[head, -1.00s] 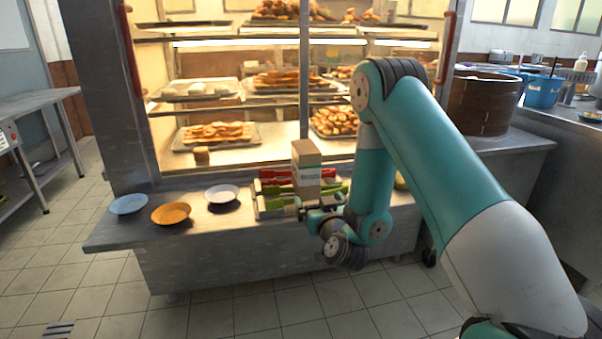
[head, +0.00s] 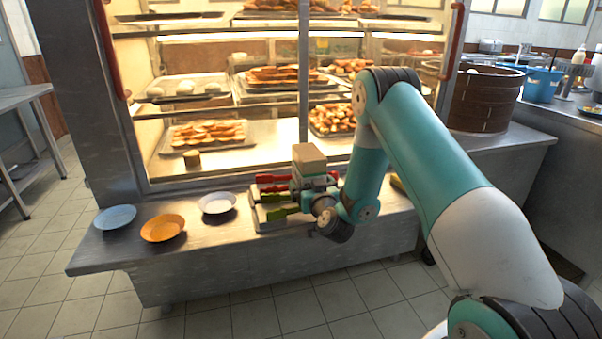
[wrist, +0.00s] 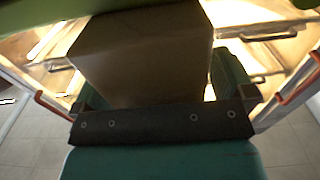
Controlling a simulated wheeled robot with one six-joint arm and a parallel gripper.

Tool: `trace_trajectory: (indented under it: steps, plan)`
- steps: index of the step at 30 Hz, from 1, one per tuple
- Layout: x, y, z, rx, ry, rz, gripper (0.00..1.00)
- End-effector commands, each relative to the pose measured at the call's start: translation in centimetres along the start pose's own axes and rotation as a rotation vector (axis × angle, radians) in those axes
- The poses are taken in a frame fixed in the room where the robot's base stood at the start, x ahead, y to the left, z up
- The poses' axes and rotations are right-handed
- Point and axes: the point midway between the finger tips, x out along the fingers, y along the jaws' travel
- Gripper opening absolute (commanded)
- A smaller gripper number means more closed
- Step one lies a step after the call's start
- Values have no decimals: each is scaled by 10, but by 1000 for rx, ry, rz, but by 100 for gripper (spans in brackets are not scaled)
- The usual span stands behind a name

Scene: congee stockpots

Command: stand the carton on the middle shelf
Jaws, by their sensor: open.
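The carton (head: 309,158) is a tan-brown box standing upright on the steel counter, in front of the lit display cabinet. My gripper (head: 314,184) is at the carton's near side, covering its lower part in the head view. In the wrist view, the carton (wrist: 145,55) fills the middle between the two open fingers of my gripper (wrist: 160,85). Whether the fingers touch its sides cannot be told. The middle shelf (head: 235,97) of the cabinet carries trays of fried dough and pale buns, behind and above the carton.
A white plate (head: 217,203), an orange plate (head: 162,228) and a blue plate (head: 115,217) sit to the left. A cabinet post (head: 304,80) rises behind the carton. A steamer basket (head: 485,100) stands right.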

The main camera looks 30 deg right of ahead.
Motion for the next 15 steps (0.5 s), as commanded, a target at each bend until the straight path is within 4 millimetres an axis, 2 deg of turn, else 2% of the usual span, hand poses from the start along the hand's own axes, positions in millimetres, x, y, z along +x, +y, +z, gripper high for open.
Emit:
trace_trajectory:
  steps: [8,15]
  plan:
    - [4,0,0,0,-1,-3,100]
    - [3,-1,0,1,-1,-3,45]
